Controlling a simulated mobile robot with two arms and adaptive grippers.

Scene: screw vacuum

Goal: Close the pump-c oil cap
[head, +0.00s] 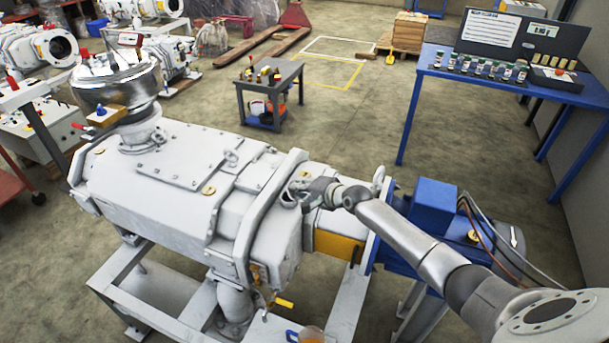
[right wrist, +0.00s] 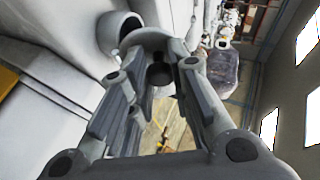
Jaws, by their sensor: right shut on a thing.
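The large pale grey pump (head: 165,185) fills the middle of the head view. My right gripper (head: 297,192) reaches in from the right, its fingers at the upper edge of the pump's end flange. In the right wrist view its two fingers (right wrist: 160,62) close around a pale grey rounded piece (right wrist: 148,38), which appears to be the oil cap. The fingers cover much of it, so I cannot tell whether it is seated. A pale round fitting (right wrist: 118,34) stands beside the fingertips on the pump body. My left gripper is not in view.
A blue motor (head: 435,205) adjoins the pump's right end. A brass plug (head: 208,190) sits on the pump top. A shiny metal dome (head: 115,80) stands at the pump's left end. A small cart (head: 270,85) and a blue table (head: 500,85) stand behind, with open floor between.

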